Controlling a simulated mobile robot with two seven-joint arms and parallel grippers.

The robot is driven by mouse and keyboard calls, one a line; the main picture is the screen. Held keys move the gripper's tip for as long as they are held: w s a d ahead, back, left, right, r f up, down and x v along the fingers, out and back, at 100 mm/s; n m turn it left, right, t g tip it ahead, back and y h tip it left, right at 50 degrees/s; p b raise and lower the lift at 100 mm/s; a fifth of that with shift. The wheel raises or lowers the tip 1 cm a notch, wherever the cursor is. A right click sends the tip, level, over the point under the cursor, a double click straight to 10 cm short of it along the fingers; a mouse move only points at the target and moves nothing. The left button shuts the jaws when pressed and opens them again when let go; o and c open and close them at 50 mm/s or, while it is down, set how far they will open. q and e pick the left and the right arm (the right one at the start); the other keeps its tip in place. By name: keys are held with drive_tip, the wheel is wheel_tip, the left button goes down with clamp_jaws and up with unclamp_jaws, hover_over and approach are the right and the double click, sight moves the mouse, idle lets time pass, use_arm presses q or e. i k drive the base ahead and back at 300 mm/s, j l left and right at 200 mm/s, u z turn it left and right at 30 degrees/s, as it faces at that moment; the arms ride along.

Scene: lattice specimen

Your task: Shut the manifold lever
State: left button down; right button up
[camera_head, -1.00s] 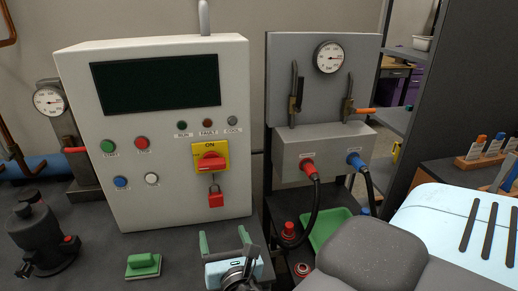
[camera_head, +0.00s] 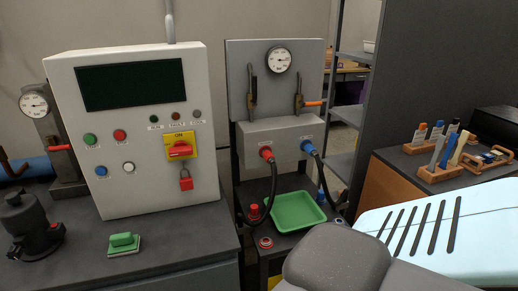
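A grey panel (camera_head: 238,92) with a round gauge (camera_head: 279,59) stands right of the control cabinet. Two valves are on its upright pipes. The left one has a black handle (camera_head: 254,87) standing upright along its pipe. The right one has an orange lever (camera_head: 314,103) sticking out level to the right. Another red-orange lever (camera_head: 60,148) points sideways on a grey stand with a gauge at the far left. I cannot tell from the frame which handle is the manifold lever. Neither of my grippers is in view, and nothing touches the handles.
The white control cabinet (camera_head: 140,195) has a red switch (camera_head: 180,150) and a red padlock (camera_head: 186,184). A green tray (camera_head: 297,212) sits low under the hose box (camera_head: 285,136). A green-handled block (camera_head: 124,241) and a dark pump-like device (camera_head: 33,226) lie on the bench (camera_head: 180,235).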

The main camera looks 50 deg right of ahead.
sight(254, 103)
drive_tip(key=z, duration=1.7)
drive_tip(key=i+j, duration=0.3)
drive_tip(key=i, duration=0.15)
